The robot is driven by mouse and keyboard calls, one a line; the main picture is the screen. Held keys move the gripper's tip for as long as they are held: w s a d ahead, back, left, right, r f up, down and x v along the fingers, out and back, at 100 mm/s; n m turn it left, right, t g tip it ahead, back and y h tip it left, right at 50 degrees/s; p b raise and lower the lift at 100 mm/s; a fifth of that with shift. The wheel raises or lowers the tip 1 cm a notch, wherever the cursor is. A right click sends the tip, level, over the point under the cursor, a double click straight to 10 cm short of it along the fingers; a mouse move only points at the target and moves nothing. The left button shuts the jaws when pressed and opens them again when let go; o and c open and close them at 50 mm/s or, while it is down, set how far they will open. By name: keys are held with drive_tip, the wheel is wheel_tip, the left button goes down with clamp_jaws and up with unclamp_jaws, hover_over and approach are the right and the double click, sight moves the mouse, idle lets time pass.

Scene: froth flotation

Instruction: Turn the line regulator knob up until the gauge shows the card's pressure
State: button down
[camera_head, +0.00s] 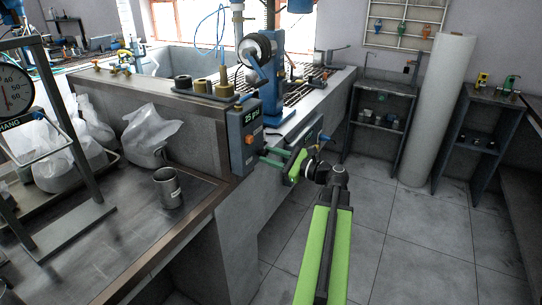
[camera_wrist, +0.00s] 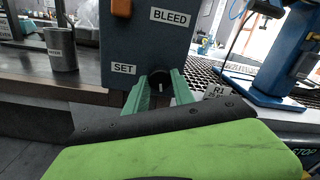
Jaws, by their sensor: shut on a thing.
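The blue regulator box (camera_head: 244,142) hangs at the corner of the grey bench. Its upper face carries a dark readout (camera_head: 251,116) that seems to say 25 psi. In the wrist view the box (camera_wrist: 148,45) shows BLEED and SET labels and an orange button (camera_wrist: 121,8). The dark round knob (camera_wrist: 160,78) sits low on the box. My gripper (camera_head: 268,156) has its green fingers on both sides of the knob, shut on it.
A metal cup (camera_head: 168,187) stands on the left bench near bagged material (camera_head: 148,135). A round dial (camera_head: 12,92) is cut off at the left edge. A blue stand (camera_head: 272,90) rises behind the box. Floor to the right is open.

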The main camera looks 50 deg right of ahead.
drive_tip(key=shift+m, duration=0.3)
drive_tip(key=c, duration=1.1)
unclamp_jaws()
drive_tip(key=shift+o, duration=0.2)
drive_tip(key=v, duration=1.7)
drive_tip(key=shift+s, duration=0.3)
drive_tip(key=shift+d, duration=0.1)
